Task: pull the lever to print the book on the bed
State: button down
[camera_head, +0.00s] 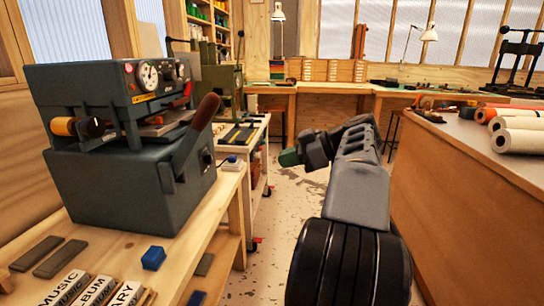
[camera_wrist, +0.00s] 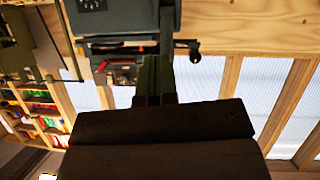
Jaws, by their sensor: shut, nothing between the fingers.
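A dark grey-green press (camera_head: 130,185) stands on the wooden bench at the left, with a dial on its top and an orange foil roll (camera_head: 62,126) at its side. Its lever (camera_head: 204,114) has a brown handle, slanting up to the right at the front. The press bed (camera_head: 160,127) is a narrow gap under the head; I cannot tell whether a book lies on it. My gripper (camera_head: 289,157), with green fingertips, is shut and empty in the air right of the press, apart from the lever. In the wrist view my gripper (camera_wrist: 155,75) points towards a dark machine (camera_wrist: 122,18).
Lettered book spines (camera_head: 95,290), dark bars (camera_head: 48,257) and a blue block (camera_head: 153,258) lie on the front bench. A second machine on a white cart (camera_head: 258,170) stands behind. A counter with paper rolls (camera_head: 515,141) is at the right. Bare floor lies between.

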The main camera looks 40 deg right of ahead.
jog(key=p+v, duration=0.1)
jog(key=v, duration=0.6)
jog(key=shift+f, duration=0.3)
dwell(1.0)
jog(key=w+a+m+g+h+p, duration=0.1)
jog(key=w+a+m+g+p, duration=0.15)
jog(key=a+p, duration=0.35)
jog(key=w+a+m+g+h+p, duration=0.1)
jog(key=w+a+m+g+p, duration=0.2)
jog(key=a, duration=0.5)
jog(key=s+a+f+m+h+p, duration=0.1)
jog(key=s+a+m+h+p, duration=0.1)
jog(key=a+p, duration=0.4)
jog(key=s+a+f+m+g+h+p, duration=0.1)
jog(key=s+a+f+h+p, duration=0.1)
jog(key=s+a+p, duration=0.3)
jog(key=shift+a+m+h+p, duration=0.35)
jog(key=shift+a+h+p, duration=0.55)
jog(key=shift+a+p, duration=0.2)
jog(key=c, duration=1.8)
grip_release()
jog(key=shift+f, duration=0.1)
